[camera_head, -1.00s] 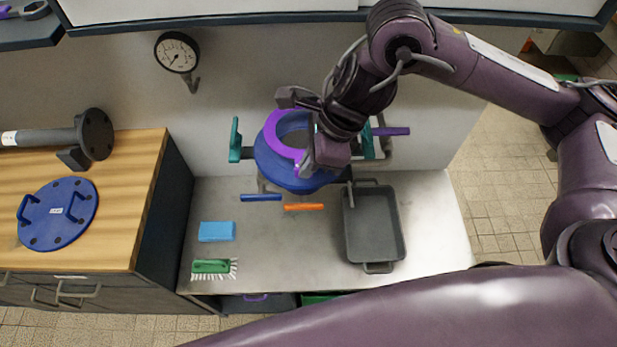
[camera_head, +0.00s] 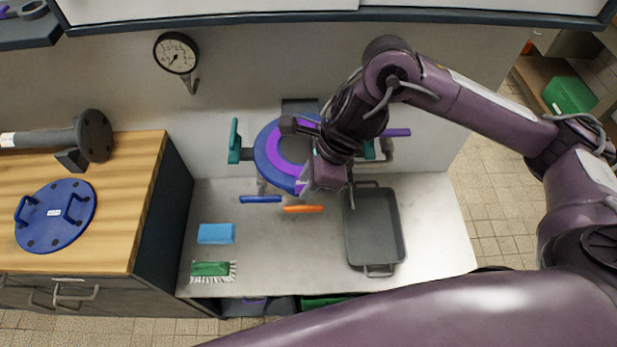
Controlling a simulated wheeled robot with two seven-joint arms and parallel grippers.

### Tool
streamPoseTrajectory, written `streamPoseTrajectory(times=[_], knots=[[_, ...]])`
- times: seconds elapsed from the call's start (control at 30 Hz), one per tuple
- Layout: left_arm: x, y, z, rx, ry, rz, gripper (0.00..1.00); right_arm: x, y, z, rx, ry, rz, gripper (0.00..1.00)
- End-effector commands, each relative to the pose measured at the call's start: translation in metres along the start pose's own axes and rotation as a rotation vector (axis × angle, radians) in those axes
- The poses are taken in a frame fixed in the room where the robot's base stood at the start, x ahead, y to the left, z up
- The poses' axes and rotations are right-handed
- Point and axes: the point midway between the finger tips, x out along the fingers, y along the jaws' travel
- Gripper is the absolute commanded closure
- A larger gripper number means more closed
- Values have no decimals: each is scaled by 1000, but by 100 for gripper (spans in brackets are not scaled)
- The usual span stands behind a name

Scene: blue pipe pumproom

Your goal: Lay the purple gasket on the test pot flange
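The purple gasket (camera_head: 277,155) is a flat ring. It lies over the blue test pot flange (camera_head: 262,166) and looks flat on it, roughly centred, with blue rim showing at left and front. My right gripper (camera_head: 305,150) is above the right part of the gasket, its two fingers spread wide apart. It hides the right side of the ring and flange, so any contact there cannot be seen. My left gripper is not in view.
Teal handles (camera_head: 235,140) flank the pot. Blue (camera_head: 260,199) and orange (camera_head: 303,209) bars stick out in front. A grey tray (camera_head: 374,228), a blue sponge (camera_head: 216,233) and a green brush (camera_head: 211,269) lie on the bench. A blue cover (camera_head: 56,214) lies on the wooden counter.

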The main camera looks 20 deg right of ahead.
Motion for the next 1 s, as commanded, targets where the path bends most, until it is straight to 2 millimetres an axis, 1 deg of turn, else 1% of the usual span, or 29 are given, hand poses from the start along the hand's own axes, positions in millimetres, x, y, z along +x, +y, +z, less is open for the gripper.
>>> streamPoseTrajectory(times=[0.27, 0.37, 0.47, 0.8, 1.0], knots=[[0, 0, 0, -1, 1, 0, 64, -1, 0, 0, 0, 0, -1, 72], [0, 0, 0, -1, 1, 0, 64, -8, -2, 0, -2, 0, -4, 72], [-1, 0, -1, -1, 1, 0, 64, -21, -2, 0, -3, 0, -8, 72], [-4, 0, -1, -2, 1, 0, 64, -86, -2, 0, -1, 0, -8, 72], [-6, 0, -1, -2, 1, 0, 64, -111, -1, 0, 0, 0, -4, 72]])
